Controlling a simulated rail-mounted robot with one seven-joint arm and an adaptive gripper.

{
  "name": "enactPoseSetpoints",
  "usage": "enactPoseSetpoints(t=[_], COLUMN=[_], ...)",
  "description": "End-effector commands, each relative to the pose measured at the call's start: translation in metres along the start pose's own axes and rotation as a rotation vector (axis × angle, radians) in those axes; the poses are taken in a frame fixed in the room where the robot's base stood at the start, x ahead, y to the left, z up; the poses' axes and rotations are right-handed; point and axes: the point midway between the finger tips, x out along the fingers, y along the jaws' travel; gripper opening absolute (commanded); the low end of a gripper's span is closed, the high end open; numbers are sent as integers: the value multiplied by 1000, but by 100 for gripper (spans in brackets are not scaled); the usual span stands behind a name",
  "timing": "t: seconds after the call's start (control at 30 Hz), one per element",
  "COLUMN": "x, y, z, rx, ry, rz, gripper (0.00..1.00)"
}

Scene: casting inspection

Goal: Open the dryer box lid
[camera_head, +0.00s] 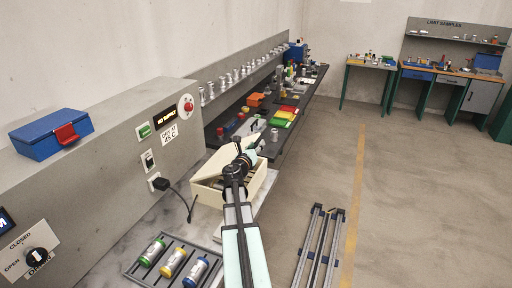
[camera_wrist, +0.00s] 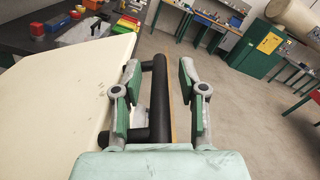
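The dryer box (camera_head: 207,194) is a cream box on the grey bench in the head view, partly hidden by my arm. Its cream lid (camera_head: 226,154) looks tilted up, with a gap at the front. In the wrist view the lid (camera_wrist: 62,98) fills the left side. A black bar handle (camera_wrist: 161,100) stands off the lid's edge on short posts. My gripper (camera_wrist: 161,78) is open, with one green-padded finger on each side of the handle. A gap shows between the handle and the right finger. In the head view my gripper (camera_head: 241,164) is at the lid.
A rack (camera_head: 134,268) with green, yellow and blue cylinders lies on the bench in front of the box. A black plug and cable (camera_head: 176,190) are left of it. A blue case (camera_head: 50,135) sits on the grey cabinet. Open floor (camera_head: 420,190) lies to the right.

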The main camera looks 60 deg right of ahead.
Motion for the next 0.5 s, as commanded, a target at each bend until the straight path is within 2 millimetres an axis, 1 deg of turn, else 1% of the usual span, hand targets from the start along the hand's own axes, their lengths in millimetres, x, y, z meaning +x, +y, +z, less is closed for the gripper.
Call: enactPoseSetpoints(t=[0.27, 0.37, 0.5], x=[-4, -13, -35], y=[0, 0, -2], z=[0, 0, -1], rx=[0, 0, -1], ry=[0, 0, 0], rz=[1, 2, 2], gripper=[41, 41, 41])
